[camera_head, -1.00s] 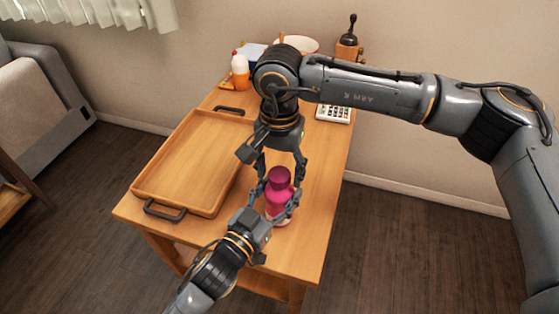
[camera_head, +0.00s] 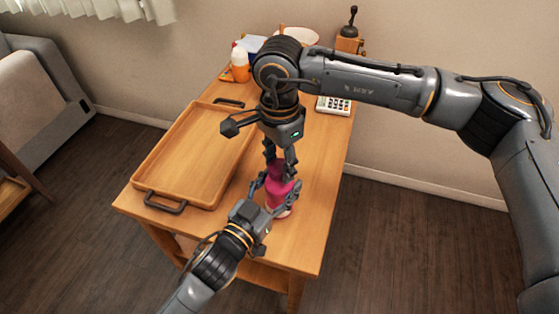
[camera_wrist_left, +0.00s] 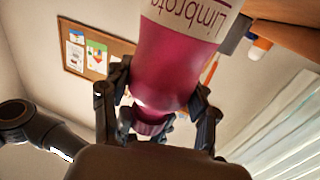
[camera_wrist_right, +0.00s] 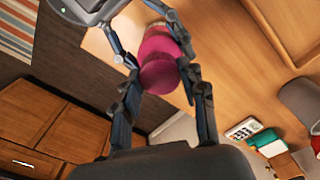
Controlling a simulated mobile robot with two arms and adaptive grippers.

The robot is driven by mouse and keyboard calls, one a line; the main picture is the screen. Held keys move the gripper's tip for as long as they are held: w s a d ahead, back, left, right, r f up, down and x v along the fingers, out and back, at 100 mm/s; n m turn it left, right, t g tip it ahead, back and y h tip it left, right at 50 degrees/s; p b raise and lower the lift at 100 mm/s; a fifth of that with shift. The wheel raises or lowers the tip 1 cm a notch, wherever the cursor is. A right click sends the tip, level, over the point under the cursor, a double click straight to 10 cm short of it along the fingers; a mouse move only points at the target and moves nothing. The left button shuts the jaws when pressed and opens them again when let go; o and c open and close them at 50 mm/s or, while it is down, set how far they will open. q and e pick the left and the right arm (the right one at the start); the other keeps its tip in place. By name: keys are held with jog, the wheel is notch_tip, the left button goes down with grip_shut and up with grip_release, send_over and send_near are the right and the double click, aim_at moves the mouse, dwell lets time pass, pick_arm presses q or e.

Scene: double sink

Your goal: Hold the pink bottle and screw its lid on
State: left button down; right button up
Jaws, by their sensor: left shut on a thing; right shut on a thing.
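The pink bottle (camera_head: 281,207) stands upright near the front of the wooden table, with its dark pink lid (camera_head: 277,169) at the top. My left gripper (camera_head: 274,197) comes in from the front left and is shut around the bottle's body. In the left wrist view, the labelled bottle (camera_wrist_left: 175,65) fills the space between the fingers. My right gripper (camera_head: 280,164) points down from above and is shut on the lid. The right wrist view shows the round lid (camera_wrist_right: 158,75) between its fingers. The lid's threads are hidden, so I cannot tell how tightly it sits.
A wooden tray (camera_head: 140,184) with dark handles lies left of the bottle. At the back are an orange bottle with a white cap (camera_head: 240,66), a calculator (camera_head: 334,105) and a grinder (camera_head: 348,42). The table (camera_head: 312,225) is clear to the bottle's right.

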jog(key=m, duration=1.5)
jog(key=shift+m, duration=0.4)
jog(key=m, duration=0.5)
jog(key=o, duration=1.4)
jog(key=shift+c, duration=0.2)
notch_tip(320, 180, up, 12)
